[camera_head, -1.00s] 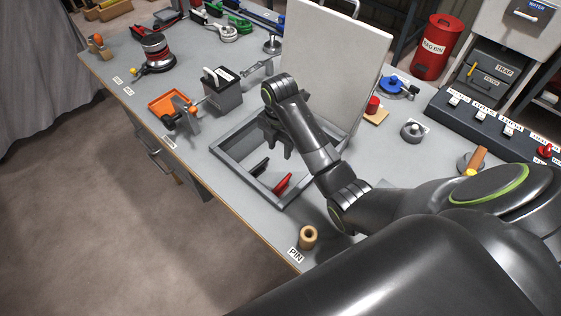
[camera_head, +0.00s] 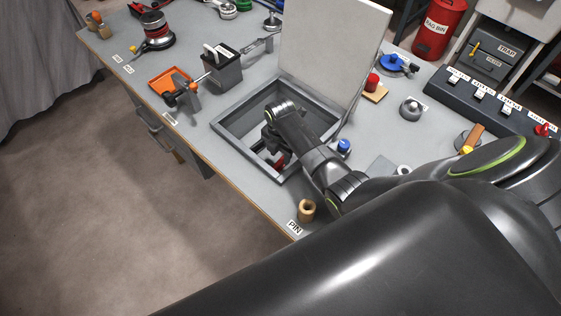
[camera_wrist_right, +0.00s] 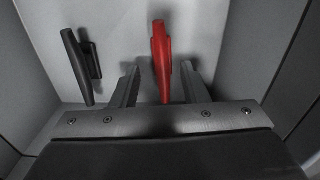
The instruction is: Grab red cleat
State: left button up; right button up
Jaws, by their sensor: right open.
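The red cleat (camera_wrist_right: 162,62) lies on the pale floor of the grey open-topped box. In the right wrist view it sits between the two open fingers of my right gripper (camera_wrist_right: 159,88), with space on both sides. In the head view only a small part of the red cleat (camera_head: 279,160) shows, as my right gripper (camera_head: 270,142) reaches down into the box and covers the rest. A black cleat (camera_wrist_right: 82,65) lies to the left of the red one in the wrist view, outside the fingers. My left gripper is not in view.
The grey box frame (camera_head: 236,147) surrounds my right gripper, with its pale lid (camera_head: 335,50) standing up behind. A wooden ring (camera_head: 307,209) by the PIN label, a blue-topped part (camera_head: 344,146) and an orange tray (camera_head: 168,80) are nearby on the bench.

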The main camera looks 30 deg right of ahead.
aim_at(281, 160)
jog(key=shift+s+f, duration=0.15)
jog(key=shift+f, duration=1.45)
grip_shut()
